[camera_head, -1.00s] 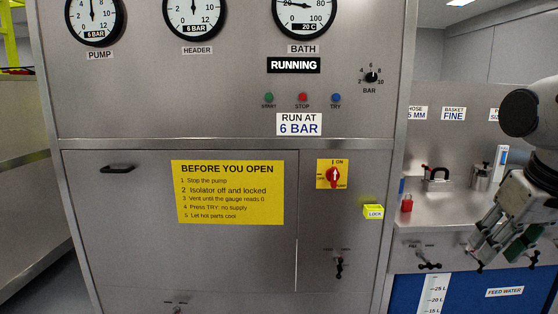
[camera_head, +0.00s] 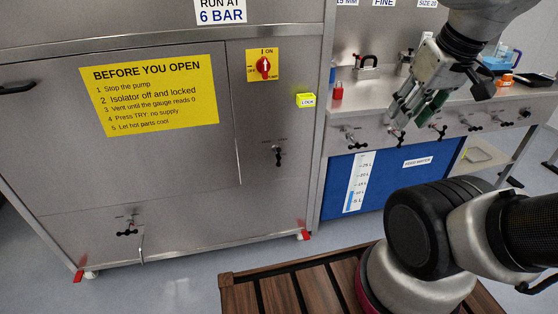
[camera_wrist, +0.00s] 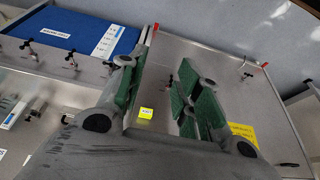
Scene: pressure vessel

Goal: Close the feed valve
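Several small black-handled valves show, and their labels are too small to read, so I cannot tell which is the feed valve. One valve (camera_head: 278,155) is on the right of the steel cabinet front, and another valve (camera_head: 127,231) is low on the left. More stand along the bench front, such as the leftmost bench valve (camera_head: 351,141). My gripper (camera_head: 418,110) is open and empty in front of the bench, hiding part of its front. In the wrist view my gripper (camera_wrist: 165,82) shows spread green-padded fingers, with a cabinet valve (camera_wrist: 171,80) beyond, apart from them.
A red isolator switch (camera_head: 263,66) and a yellow lock box (camera_head: 305,100) are on the cabinet. A blue panel (camera_head: 335,192) with a level scale (camera_head: 359,182) is under the bench. A wooden slatted platform (camera_head: 285,292) stands in front. Grey floor is clear before the cabinet.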

